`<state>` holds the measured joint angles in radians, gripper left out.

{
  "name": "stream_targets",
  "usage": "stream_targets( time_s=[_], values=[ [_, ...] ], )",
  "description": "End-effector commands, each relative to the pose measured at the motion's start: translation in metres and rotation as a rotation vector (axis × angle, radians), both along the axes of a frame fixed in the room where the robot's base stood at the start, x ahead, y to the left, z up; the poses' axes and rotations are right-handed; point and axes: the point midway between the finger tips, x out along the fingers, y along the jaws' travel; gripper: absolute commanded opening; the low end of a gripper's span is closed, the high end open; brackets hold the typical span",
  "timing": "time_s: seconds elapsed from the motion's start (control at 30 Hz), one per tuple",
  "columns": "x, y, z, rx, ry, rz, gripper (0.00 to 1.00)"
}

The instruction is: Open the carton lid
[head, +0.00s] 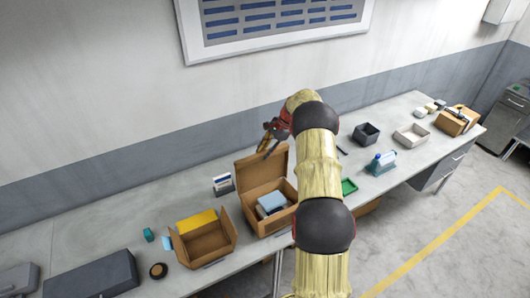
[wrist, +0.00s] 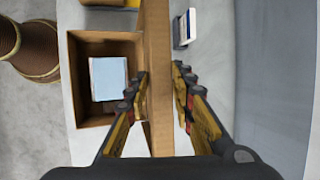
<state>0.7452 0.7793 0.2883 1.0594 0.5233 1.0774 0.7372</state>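The brown carton (head: 263,223) stands on the bench with its lid (head: 262,169) raised, standing up from the back side. A light blue block (head: 272,202) lies inside; it also shows in the wrist view (wrist: 109,79). My gripper (head: 273,136) is at the lid's top edge. In the wrist view my gripper (wrist: 159,70) has its fingers apart, one on each side of the lid (wrist: 157,50). The left fingertip is very close to the lid; I cannot tell whether it touches. A narrow gap shows at the right fingertip.
A small blue-and-white box (head: 222,184) stands behind the carton on the left. An open box with a yellow item (head: 197,221) is to its left. The wall is close behind.

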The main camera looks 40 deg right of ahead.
Motion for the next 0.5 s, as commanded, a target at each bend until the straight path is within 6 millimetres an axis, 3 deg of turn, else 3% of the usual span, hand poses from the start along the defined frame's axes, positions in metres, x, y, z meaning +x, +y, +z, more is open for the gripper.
stream_targets(
  time_s=[0.27,0.5],
  values=[
    [-0.0004,0.0006,-0.0017,0.001,0.002,0.001,0.40],
    [-0.0003,0.0003,-0.0009,0.001,0.001,0.000,0.40]
  ],
)
